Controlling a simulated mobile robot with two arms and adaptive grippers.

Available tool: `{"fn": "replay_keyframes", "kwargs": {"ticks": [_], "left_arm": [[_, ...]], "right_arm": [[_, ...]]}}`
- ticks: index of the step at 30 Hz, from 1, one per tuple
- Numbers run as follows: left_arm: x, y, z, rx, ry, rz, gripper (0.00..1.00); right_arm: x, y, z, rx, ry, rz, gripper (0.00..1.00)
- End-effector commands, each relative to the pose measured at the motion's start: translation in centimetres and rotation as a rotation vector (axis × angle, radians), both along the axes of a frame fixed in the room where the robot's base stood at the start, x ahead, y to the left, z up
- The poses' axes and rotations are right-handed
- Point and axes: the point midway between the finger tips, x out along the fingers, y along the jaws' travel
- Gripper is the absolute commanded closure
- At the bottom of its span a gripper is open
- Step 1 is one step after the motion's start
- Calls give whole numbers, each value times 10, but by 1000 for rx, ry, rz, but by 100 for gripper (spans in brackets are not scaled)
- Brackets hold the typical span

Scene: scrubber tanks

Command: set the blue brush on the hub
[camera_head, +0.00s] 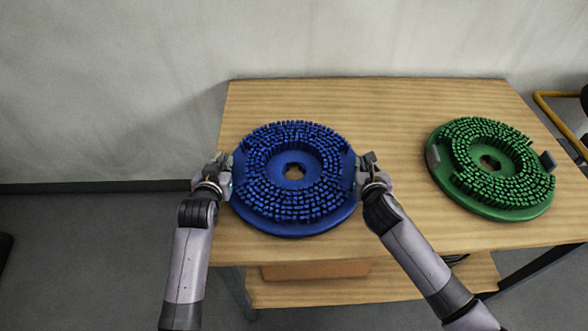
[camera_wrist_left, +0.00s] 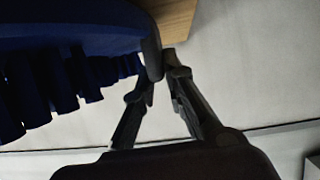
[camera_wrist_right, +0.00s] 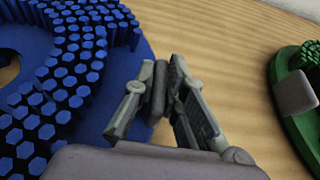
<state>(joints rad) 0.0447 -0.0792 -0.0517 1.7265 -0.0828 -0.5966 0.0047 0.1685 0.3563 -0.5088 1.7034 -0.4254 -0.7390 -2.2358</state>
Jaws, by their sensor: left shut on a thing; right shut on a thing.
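The blue brush (camera_head: 295,224) is a round disc with bristle tufts facing up and a hole in its middle. It is over the front left part of the wooden table; I cannot tell if it touches the top. My left gripper (camera_head: 226,172) is shut on a tab at its left edge, and the tab also shows in the left wrist view (camera_wrist_left: 151,55). My right gripper (camera_head: 362,171) is shut on the grey tab at its right edge, seen in the right wrist view (camera_wrist_right: 158,88). I see no hub in these views.
A green brush (camera_head: 483,207) with grey tabs lies on the right of the wooden table (camera_head: 400,100). A brown item (camera_head: 315,270) is on the shelf below. A yellow tube (camera_head: 556,115) and dark parts stand at the far right.

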Motion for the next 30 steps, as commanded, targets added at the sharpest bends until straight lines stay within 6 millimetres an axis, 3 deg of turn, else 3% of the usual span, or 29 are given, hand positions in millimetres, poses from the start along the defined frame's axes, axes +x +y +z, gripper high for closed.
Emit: {"fn": "replay_keyframes", "kwargs": {"ticks": [22, 30], "left_arm": [[0, 0, 0, 0, 1, 0, 100], [1, 0, 9, -2, -7, -1, 100]], "right_arm": [[0, 0, 0, 0, 1, 0, 100], [1, 0, 8, 1, -6, 1, 100]]}}
